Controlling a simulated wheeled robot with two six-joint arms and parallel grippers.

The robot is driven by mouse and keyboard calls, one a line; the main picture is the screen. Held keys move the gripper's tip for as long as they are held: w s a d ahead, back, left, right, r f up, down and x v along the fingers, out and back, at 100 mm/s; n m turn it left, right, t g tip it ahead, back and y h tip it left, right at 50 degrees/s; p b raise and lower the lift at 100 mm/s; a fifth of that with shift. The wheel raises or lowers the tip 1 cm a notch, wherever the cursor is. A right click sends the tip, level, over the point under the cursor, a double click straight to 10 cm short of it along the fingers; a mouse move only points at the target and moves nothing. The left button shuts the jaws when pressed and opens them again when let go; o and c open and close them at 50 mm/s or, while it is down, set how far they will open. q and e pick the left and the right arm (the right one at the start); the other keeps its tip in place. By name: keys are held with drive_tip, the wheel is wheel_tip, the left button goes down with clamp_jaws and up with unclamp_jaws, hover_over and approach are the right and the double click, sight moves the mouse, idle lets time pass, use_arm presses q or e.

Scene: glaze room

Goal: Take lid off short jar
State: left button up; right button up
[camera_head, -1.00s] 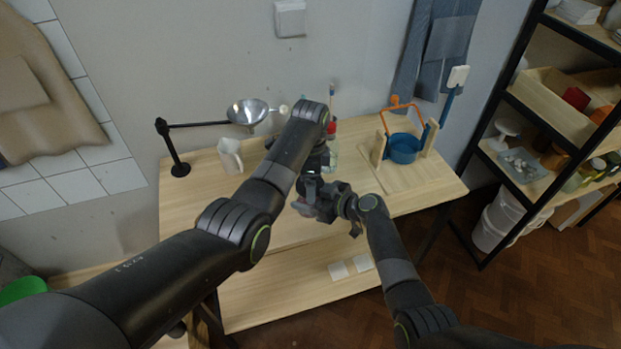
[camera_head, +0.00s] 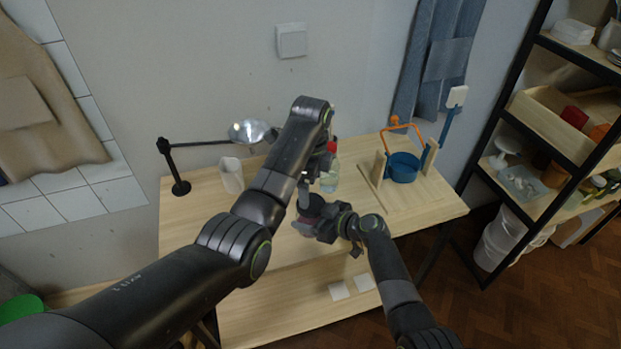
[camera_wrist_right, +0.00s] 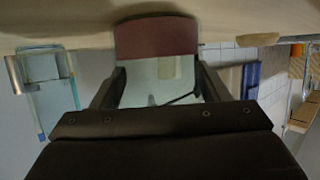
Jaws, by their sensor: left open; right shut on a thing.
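The short jar (camera_head: 308,216) is a small glass vessel with a dark red part, just left of my right gripper in the head view. In the right wrist view the jar (camera_wrist_right: 156,38) fills the space between the fingers, with a dark red band and pale clear glass. My right gripper (camera_head: 313,228) is shut on it from the right. My left gripper (camera_head: 306,197) points down over the jar and is open. The left arm and gripper hide the jar's top, so I cannot make out the lid or whether the fingers touch it.
A clear bottle with a red cap (camera_head: 331,172) stands close behind the grippers. A white pitcher (camera_head: 231,176) and a lamp stand (camera_head: 178,175) are at the left. The front right of the bench (camera_head: 420,203) is clear.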

sight(311, 217)
use_arm(q)
wheel_tip(311, 217, up, 2)
drive_tip(key=m, duration=0.6)
drive_tip(key=shift+f, duration=3.95)
drive_tip(key=shift+c, duration=0.2)
drive_tip(key=c, duration=1)
drive_tip(key=n, duration=0.5)
drive_tip(key=shift+s, duration=0.1)
drive_tip(key=n, duration=0.4)
drive_tip(key=shift+n, duration=0.3)
